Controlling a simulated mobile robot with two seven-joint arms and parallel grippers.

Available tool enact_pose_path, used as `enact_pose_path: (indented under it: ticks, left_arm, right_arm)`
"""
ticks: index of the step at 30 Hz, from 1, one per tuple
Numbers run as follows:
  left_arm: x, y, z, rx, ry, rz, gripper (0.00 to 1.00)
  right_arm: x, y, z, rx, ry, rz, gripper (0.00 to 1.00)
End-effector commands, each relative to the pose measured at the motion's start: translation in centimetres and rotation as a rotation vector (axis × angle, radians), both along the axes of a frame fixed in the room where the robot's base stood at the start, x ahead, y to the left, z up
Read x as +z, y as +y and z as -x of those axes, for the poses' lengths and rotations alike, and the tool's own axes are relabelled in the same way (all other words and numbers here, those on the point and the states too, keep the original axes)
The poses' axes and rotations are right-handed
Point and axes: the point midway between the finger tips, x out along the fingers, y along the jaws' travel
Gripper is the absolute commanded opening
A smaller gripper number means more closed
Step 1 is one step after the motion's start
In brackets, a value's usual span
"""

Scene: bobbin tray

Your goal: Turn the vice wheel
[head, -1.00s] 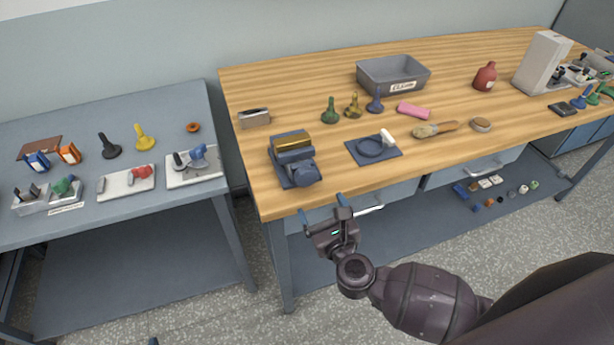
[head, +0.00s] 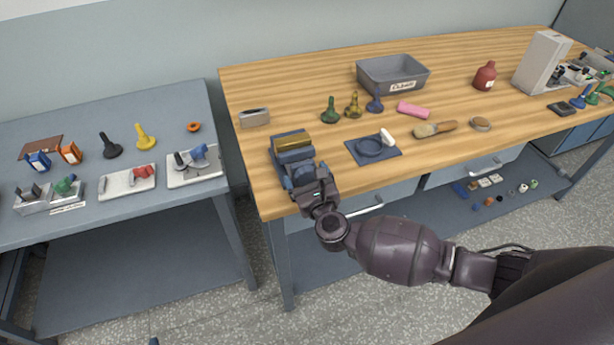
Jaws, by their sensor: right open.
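The vice (head: 293,141), dark blue with a brass-coloured block on top, stands at the left front of the wooden bench. Its wheel is on the side facing me, largely hidden behind my right gripper (head: 305,178). The right gripper is open, with its blue fingertips at the left and right of the wheel. I cannot tell whether they touch it. A small dark blue tip (head: 153,341) at the bottom edge looks like part of my left gripper; the rest is out of the picture.
Green, brass and blue bobbin-like pieces (head: 352,106) stand farther back. A drawer handle (head: 363,209) sticks out below the bench edge.

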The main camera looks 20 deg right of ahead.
Motion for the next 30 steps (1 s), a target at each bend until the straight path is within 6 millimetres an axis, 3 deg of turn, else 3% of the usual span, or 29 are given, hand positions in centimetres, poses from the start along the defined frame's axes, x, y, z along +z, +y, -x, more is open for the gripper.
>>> enact_pose_path:
  ticks: [5, 12, 15, 23, 30]
  left_arm:
    - [0.0, 0.0, -0.1, 0.0, -0.001, 0.0, 0.84]
    - [0.0, 0.0, -0.1, -0.001, -0.001, -0.001, 0.84]
    - [0.0, 0.0, -0.1, -0.001, -0.001, -0.001, 0.84]
    - [0.4, 0.0, -0.1, -0.001, -0.001, -0.001, 0.84]
    - [1.3, 0.0, 0.1, 0.0, 0.002, 0.0, 0.84]
  right_arm:
    - [0.0, 0.0, 0.0, 0.0, 0.0, 0.0, 0.85]
    - [0.0, 0.0, 0.0, 0.0, -0.001, 0.0, 0.48]
    - [0.0, 0.0, 0.0, 0.0, -0.001, 0.0, 0.37]
    - [0.1, 0.1, 0.1, 0.001, -0.001, 0.031, 0.37]
    - [0.1, 0.1, 0.1, -0.003, -0.002, 0.157, 0.37]
